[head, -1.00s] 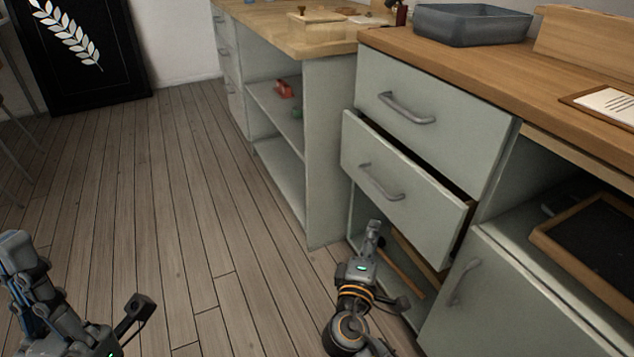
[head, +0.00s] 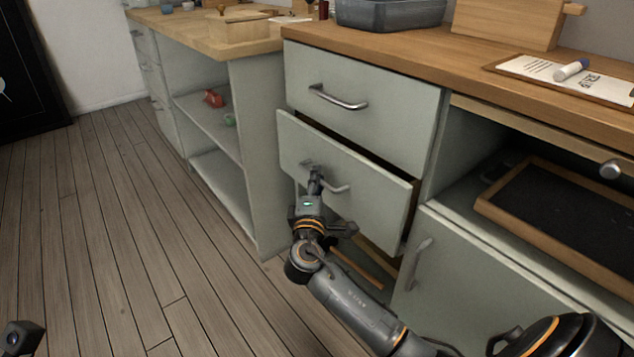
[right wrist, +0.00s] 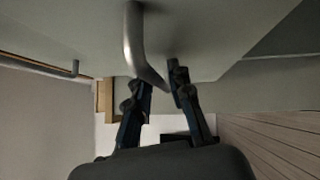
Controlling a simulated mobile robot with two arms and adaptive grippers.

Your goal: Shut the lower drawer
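The lower drawer (head: 375,198) has a pale grey-green front and stands partly open, with a dark gap above it and its side showing at the right. Its curved metal handle (head: 340,188) is partly hidden by my right gripper (head: 316,176), which is up against the drawer front at the handle's left part. In the right wrist view the handle (right wrist: 133,40) runs down to the two fingers of the right gripper (right wrist: 160,82), which stand apart with a gap. Only a dark piece of my left arm shows at the bottom left of the head view.
The upper drawer (head: 355,110) above is shut. A cabinet door (head: 465,300) with a handle is at the lower right, below an open shelf holding a wood-framed tray (head: 565,212). An open shelf unit (head: 215,125) stands at the left. The wooden floor (head: 130,230) is clear.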

